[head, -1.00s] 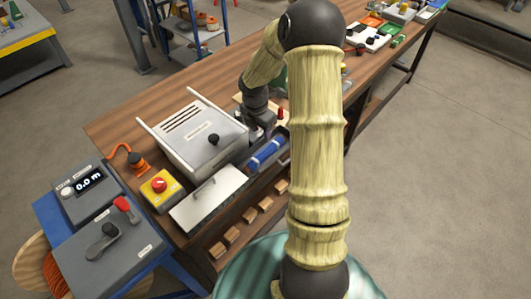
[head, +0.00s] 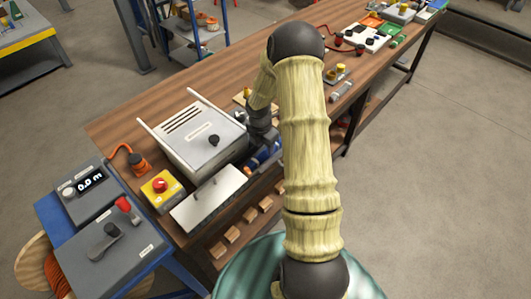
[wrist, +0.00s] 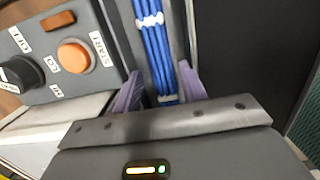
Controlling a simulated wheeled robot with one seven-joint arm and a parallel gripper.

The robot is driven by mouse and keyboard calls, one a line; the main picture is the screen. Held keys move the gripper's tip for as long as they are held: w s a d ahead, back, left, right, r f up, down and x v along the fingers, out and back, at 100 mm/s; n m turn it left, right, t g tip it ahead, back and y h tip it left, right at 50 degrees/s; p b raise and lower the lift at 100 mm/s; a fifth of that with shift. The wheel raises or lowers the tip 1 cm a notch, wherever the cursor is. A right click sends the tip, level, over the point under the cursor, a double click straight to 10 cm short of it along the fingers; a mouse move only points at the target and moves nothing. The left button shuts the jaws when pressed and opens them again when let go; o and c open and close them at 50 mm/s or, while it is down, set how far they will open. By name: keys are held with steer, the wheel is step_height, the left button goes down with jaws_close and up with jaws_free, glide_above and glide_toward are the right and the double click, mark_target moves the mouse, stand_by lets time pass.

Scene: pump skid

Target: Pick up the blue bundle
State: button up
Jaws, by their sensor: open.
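The blue bundle (wrist: 159,50) is several blue strands held by white ties, in the wrist view. It runs down between the two fingers of my open gripper (wrist: 159,88), one finger on each side. The fingers do not appear to squeeze it. Its lower end is hidden behind my gripper's body. In the head view, part of the blue bundle (head: 252,164) shows beside the grey box, with my arm covering the rest. I cannot make out my gripper's fingers there.
A grey panel (wrist: 72,75) with an orange START button and a black knob lies left of the bundle in the wrist view. In the head view, a grey box (head: 198,135) and a pale lid (head: 208,198) stand close by on the wooden bench (head: 115,125).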

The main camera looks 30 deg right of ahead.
mark_target(265, 154)
steer(key=f, duration=0.2)
steer(key=shift+d+f, duration=0.2)
steer(key=shift+f, duration=0.1)
steer(key=shift+c, duration=0.2)
steer(key=c, duration=0.6)
